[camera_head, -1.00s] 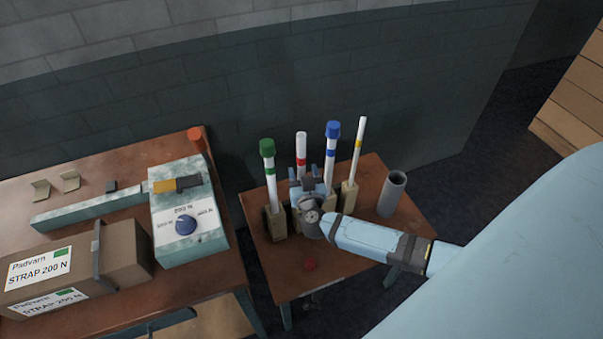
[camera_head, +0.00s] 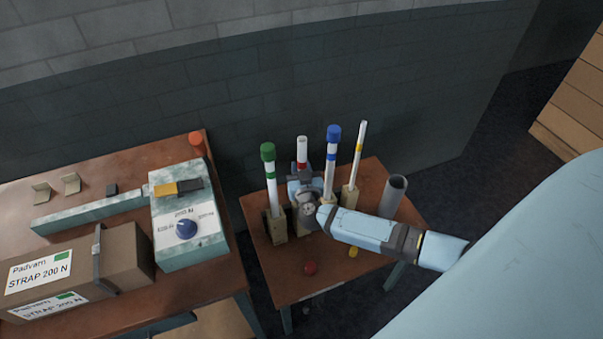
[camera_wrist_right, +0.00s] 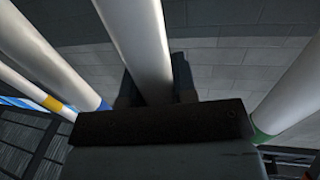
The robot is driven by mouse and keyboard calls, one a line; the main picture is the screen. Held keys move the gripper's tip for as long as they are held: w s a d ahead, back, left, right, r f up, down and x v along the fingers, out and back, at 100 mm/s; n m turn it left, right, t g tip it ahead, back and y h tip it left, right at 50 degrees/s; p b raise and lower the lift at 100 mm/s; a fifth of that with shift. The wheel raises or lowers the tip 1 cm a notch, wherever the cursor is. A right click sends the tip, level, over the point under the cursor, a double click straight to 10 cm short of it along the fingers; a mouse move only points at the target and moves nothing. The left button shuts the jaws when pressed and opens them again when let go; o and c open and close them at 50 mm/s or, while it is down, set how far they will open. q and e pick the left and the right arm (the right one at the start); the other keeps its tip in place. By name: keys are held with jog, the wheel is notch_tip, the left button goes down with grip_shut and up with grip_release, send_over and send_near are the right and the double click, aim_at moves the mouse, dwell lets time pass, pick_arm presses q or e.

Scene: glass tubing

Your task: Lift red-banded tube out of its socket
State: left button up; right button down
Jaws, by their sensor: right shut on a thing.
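The red-banded tube (camera_head: 302,146) is white and stands upright in the row on the small right table. Its top shows above my right gripper (camera_head: 303,172), which hides its lower part and socket. My right gripper is shut on this tube, just around the red band. In the right wrist view the tube (camera_wrist_right: 143,45) runs up between the fingers, behind a dark bar of the gripper. I cannot tell whether its lower end is clear of the socket. My left gripper is in neither view.
A green-capped tube (camera_head: 273,190) stands left of it, a blue-capped tube (camera_head: 330,175) and a yellow-banded tube (camera_head: 357,158) right. A grey open cylinder (camera_head: 391,197) stands at far right. A red cap (camera_head: 310,268) and a yellow piece (camera_head: 353,252) lie in front.

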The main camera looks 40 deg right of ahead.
jog(key=shift+r, duration=0.1)
notch_tip(320, 180, up, 21)
jog(key=p, duration=0.6)
dwell(0.5)
